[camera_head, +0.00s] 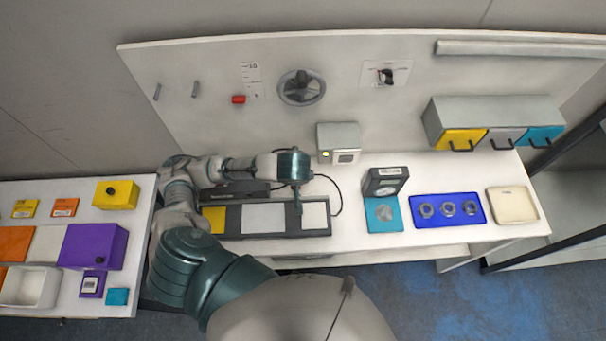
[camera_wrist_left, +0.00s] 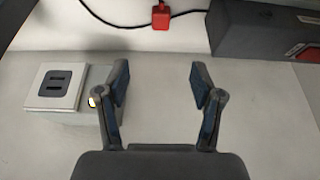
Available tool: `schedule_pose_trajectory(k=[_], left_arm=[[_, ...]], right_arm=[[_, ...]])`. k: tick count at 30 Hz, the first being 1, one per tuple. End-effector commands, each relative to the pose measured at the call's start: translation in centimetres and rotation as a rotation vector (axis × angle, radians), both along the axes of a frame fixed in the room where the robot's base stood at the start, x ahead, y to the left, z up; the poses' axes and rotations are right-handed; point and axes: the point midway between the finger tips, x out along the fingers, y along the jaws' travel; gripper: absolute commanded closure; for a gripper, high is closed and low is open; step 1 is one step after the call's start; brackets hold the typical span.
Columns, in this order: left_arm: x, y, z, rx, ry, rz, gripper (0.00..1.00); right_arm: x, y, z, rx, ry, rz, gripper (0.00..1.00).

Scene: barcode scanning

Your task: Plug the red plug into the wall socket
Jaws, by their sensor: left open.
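The red plug (camera_wrist_left: 161,17) lies at the top middle of the left wrist view, on a black cable. I cannot make it out in the head view, where the cable (camera_head: 340,205) shows beside my gripper. The wall socket (camera_head: 338,142) is a pale box with a small yellow-green light at the back of the table. Its two-slotted face (camera_wrist_left: 54,86) shows at the left of the wrist view. My left gripper (camera_head: 298,203) points down, left of the socket. In the wrist view its fingers (camera_wrist_left: 160,78) are apart with nothing between them. My right gripper is not in view.
A dark box (camera_wrist_left: 262,30) stands at the wrist view's upper right. A panel tray (camera_head: 265,236) lies under my arm. A dark device (camera_head: 385,180), blue ring tray (camera_head: 420,219) and cream tray (camera_head: 513,205) stand to the right. A handwheel (camera_head: 301,87) is on the backboard.

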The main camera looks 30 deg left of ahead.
Motion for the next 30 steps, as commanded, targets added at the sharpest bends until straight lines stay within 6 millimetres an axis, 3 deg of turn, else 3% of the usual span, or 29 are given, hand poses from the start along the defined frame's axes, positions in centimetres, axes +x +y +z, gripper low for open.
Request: schedule_pose_trajectory(k=[8,13,24,30], left_arm=[[0.4,-0.1,-0.5,0.002,0.005,0.001,0.33],[1.1,0.0,-3.3,0.001,0.009,0.002,0.33],[3.6,2.0,-9.8,0.004,0.006,0.002,0.33],[4.3,2.4,-11.4,0.001,0.004,-0.001,0.33]], right_arm=[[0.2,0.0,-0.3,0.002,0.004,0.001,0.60],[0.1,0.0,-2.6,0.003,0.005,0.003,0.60],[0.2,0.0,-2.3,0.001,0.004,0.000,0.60],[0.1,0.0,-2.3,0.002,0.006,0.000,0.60]])
